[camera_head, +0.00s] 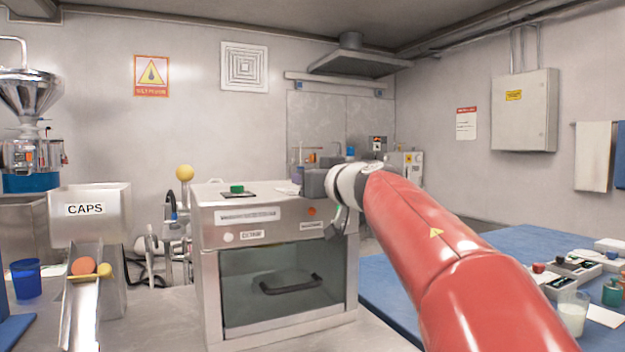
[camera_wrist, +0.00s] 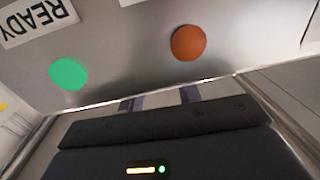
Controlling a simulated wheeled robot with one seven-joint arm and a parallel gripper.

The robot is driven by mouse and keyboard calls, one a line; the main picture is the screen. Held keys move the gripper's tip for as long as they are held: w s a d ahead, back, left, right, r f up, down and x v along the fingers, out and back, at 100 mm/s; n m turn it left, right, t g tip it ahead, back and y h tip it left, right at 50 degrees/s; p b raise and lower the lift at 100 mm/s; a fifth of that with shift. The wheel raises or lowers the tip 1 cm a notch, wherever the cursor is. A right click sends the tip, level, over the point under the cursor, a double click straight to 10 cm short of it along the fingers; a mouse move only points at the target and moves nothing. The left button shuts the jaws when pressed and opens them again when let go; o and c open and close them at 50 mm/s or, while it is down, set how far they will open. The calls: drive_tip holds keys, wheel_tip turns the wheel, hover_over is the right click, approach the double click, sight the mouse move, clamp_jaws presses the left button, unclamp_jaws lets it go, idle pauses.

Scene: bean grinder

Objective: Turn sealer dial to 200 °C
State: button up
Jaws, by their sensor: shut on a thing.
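My gripper (camera_head: 313,184) is the dark block at the end of my red and white arm, by the upper right corner of a grey metal machine (camera_head: 208,260) with a glass front. In the wrist view, my fingers (camera_wrist: 161,98) reach to the edge of a grey panel (camera_wrist: 120,45). That panel carries a green lamp (camera_wrist: 68,73) beside a READY label (camera_wrist: 36,17), and a round orange part (camera_wrist: 188,42). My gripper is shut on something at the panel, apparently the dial. The dial and its scale are hidden, so its setting cannot be read.
A CAPS hopper (camera_head: 85,232) stands left of the machine, with a blue cup (camera_head: 25,277) further left. A blue-topped table (camera_head: 375,285) on the right holds trays (camera_head: 572,270) and a glass (camera_head: 572,315). A yellow-knobbed lever (camera_head: 185,173) stands behind the machine.

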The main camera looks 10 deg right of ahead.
drive_tip(key=shift+a+m+h, duration=0.1)
drive_tip(key=shift+m+h, duration=0.3)
drive_tip(key=shift+h, duration=0.2)
drive_tip(key=o, duration=1)
drive_tip(key=shift+c, duration=0.2)
drive_tip(key=shift+s, duration=0.1)
drive_tip(key=s+d, duration=0.1)
drive_tip(key=s, duration=0.6)
drive_tip(key=shift+s+d, duration=0.25)
